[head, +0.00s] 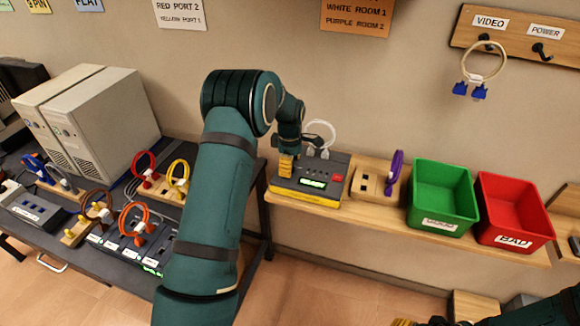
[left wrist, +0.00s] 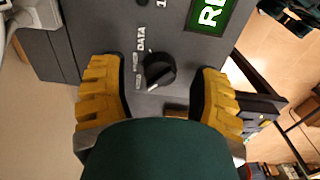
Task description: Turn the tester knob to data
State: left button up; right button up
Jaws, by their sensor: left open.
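The tester (head: 338,187) is a dark grey box with a yellow edge, a lit green screen and a red button, on the wooden shelf. Its black round knob (left wrist: 159,70) shows in the left wrist view, with DATA printed at its upper left and smaller labels below that. A small white mark shows at the knob's lower left edge. My left gripper (head: 287,166) is over the tester's left side; its yellow fingers (left wrist: 158,95) are open on either side of the knob, with gaps. The head view hides the knob. My right gripper (head: 432,321) is only partly visible at the bottom edge.
A wooden block (head: 372,182) with a purple cable, a green bin (head: 442,226) and a red bin (head: 520,245) marked BAD stand right of the tester. The left table (head: 105,274) holds computer towers, cables and a switch box. A cable hangs on the wall rack (head: 512,34).

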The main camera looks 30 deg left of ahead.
pick_arm(q)
jog(key=shift+f, duration=0.35)
jog(key=shift+c, duration=0.2)
grip_shut()
